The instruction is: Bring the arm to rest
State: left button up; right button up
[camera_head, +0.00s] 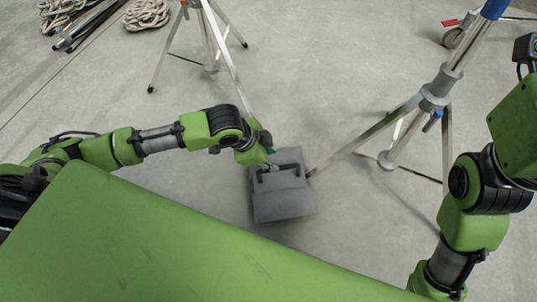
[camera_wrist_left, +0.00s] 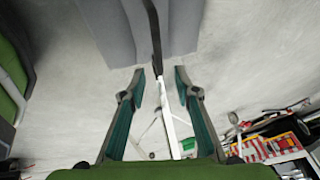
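My left arm reaches in from the left. Its left gripper (camera_head: 268,163) is just at the handle side of a grey bag-like weight (camera_head: 283,205) on the concrete floor. In the left wrist view the two teal fingers of the left gripper (camera_wrist_left: 160,74) are spread apart and open. The weight (camera_wrist_left: 185,25) fills the top of that view, and its dark handle (camera_wrist_left: 154,35) lines up with the gap between the fingertips, not clamped. My right arm is at the right edge; its gripper is out of the picture.
A light stand (camera_head: 432,100) stands right of the weight, with a leg reaching close to it. Another tripod (camera_head: 212,65) stands behind. Coiled ropes (camera_head: 147,14) lie at the far left. Shelving with red items (camera_wrist_left: 268,145) shows in the wrist view. Open floor lies between.

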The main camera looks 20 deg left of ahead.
pick_arm(q)
jog(key=shift+v, duration=0.9)
